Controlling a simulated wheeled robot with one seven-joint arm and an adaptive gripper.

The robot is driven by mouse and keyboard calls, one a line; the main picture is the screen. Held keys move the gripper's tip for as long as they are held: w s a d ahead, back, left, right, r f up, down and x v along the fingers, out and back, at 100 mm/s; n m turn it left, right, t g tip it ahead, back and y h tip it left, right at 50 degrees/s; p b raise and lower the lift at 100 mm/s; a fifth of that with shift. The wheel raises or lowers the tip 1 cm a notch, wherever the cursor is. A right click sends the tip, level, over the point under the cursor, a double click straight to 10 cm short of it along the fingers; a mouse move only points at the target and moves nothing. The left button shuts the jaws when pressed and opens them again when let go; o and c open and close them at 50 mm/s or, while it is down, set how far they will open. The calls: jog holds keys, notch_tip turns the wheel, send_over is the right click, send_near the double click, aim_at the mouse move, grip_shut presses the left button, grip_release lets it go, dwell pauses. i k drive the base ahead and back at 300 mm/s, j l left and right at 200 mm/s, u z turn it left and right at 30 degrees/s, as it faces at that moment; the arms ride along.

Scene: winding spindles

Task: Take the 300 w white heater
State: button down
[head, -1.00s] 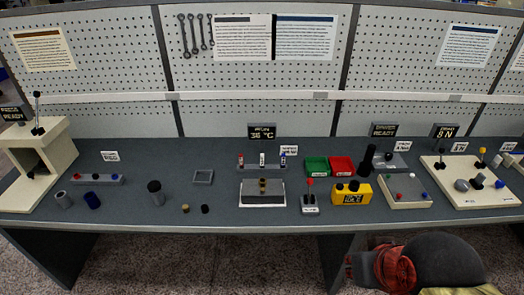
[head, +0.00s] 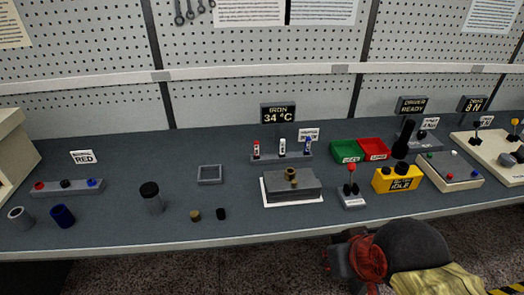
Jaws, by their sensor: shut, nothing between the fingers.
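A grey rack (head: 267,160) stands on the bench, right of the middle of the head view. It holds three small upright pieces: one with a red band (head: 256,149), a white one (head: 282,146) and one with a blue band (head: 308,145). The white one is in the middle; any wattage marking is too small to read.
A metal block (head: 300,194) with a brass ring stands in front of the rack, below an "IRON 34 °C" display (head: 278,114). A red-knobbed lever (head: 352,188), green bin (head: 346,153) and yellow box (head: 398,180) stand to the right.

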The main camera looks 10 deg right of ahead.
aim_at(283, 145)
jog(key=i+u, duration=0.25)
jog(key=i, duration=0.25)
jog(key=i+l+u, duration=0.3)
jog(key=i, duration=0.15)
jog(key=j, duration=0.1)
